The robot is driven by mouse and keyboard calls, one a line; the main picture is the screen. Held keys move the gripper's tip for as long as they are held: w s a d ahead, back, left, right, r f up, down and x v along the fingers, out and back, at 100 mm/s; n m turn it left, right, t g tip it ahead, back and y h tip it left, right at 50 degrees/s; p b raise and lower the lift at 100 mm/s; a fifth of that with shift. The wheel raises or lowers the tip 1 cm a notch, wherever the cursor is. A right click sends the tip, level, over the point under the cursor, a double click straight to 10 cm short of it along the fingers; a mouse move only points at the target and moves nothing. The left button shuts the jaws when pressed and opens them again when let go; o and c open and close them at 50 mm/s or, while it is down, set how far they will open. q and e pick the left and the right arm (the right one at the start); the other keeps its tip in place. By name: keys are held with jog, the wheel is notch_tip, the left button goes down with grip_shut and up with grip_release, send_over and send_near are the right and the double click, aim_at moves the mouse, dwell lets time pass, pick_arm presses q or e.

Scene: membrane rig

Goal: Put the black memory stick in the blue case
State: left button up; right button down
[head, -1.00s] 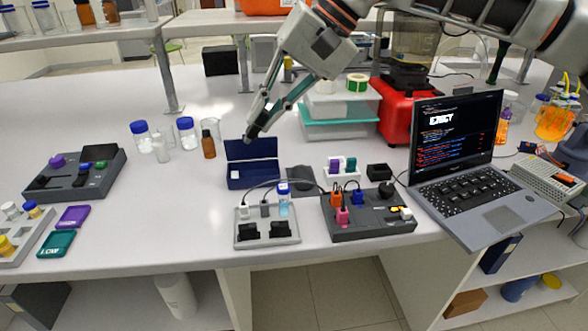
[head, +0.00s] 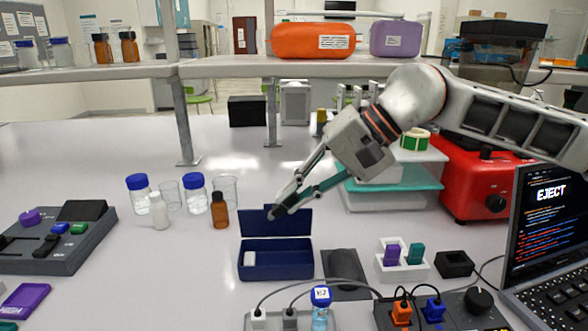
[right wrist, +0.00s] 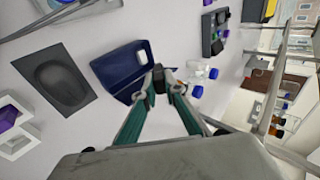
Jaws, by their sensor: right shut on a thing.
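The blue case (head: 277,262) stands open on the bench, its lid raised at the back, with a small white thing inside at its left end. It also shows in the right wrist view (right wrist: 113,70). My right gripper (head: 278,208) is shut on the small black memory stick (right wrist: 158,77). In the head view the fingertips overlap the top edge of the raised lid. The stick is above the case's back side, outside it; contact with the lid cannot be told. In the head view the stick is a dark, small shape at the fingertips. My left gripper is not in view.
A brown bottle (head: 220,211) and several jars stand left of the case. A grey dish-like pad (head: 343,268) lies right of it. A cabled hub with a blue-capped vial (head: 320,308) is in front. The laptop (head: 551,245) is far right.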

jog(key=shift+w+f, duration=0.2)
jog(key=shift+f, duration=0.55)
jog(key=shift+s+f, duration=0.1)
jog(key=shift+f, duration=0.05)
notch_tip(320, 180, down, 3)
jog(key=shift+r+b, duration=0.2)
jog(key=shift+b, duration=0.4)
jog(key=shift+f, duration=0.35)
jog(key=shift+f+b, duration=0.3)
jog(key=shift+f, duration=1.1)
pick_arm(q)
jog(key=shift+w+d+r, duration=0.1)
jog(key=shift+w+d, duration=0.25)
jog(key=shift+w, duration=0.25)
pick_arm(e)
jog(key=shift+f, duration=0.2)
